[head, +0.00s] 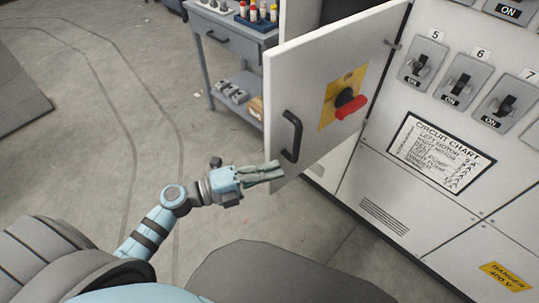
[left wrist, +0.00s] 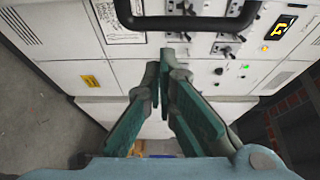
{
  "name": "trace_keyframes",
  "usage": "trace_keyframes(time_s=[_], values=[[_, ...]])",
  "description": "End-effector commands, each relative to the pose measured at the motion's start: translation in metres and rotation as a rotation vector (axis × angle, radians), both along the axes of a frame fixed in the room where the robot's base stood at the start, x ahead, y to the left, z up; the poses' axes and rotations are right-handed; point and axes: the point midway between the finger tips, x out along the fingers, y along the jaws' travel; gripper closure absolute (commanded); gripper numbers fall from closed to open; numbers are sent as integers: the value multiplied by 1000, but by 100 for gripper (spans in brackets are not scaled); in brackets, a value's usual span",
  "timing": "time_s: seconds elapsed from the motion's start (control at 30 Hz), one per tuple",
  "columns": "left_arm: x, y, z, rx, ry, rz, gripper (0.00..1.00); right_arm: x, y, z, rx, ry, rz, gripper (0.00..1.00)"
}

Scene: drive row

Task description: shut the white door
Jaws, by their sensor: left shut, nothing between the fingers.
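The white door (head: 300,84) stands open, swung out from the grey-white cabinet at its right edge. It carries a black handle (head: 291,136) near its left edge and a red rotary switch (head: 347,104) on a yellow plate. My left gripper (head: 279,170) is shut and empty, just below the handle, with its fingertips overlapping the door's lower left corner in the head view. I cannot tell whether they touch it. In the left wrist view the gripper (left wrist: 164,62) points toward the cabinet front, below a black handle-like bar (left wrist: 185,22). My right gripper is out of view.
The cabinet (head: 378,184) has several breaker switches (head: 459,82) and a circuit chart (head: 436,153) right of the door. A grey workbench (head: 230,45) with items stands behind the door. Floor (head: 110,110) is open on the left.

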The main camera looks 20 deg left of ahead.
Motion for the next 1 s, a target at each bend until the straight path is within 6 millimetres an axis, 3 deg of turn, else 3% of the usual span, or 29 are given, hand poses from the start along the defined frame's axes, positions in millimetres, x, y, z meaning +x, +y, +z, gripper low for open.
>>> trace_keyframes(time_s=[0.1, 0.2, 0.4, 0.8, 1.0], values=[[18, -19, 3, -4, -1, 2, 100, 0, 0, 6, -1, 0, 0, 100], [26, -1, -2, 5, 0, 1, 100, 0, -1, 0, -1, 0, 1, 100], [34, 16, -1, 0, 1, 0, 100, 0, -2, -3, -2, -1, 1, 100], [36, 19, -1, 1, 1, -1, 100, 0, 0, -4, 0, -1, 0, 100], [40, 28, -5, 3, -2, -43, 100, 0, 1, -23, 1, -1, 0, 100]])
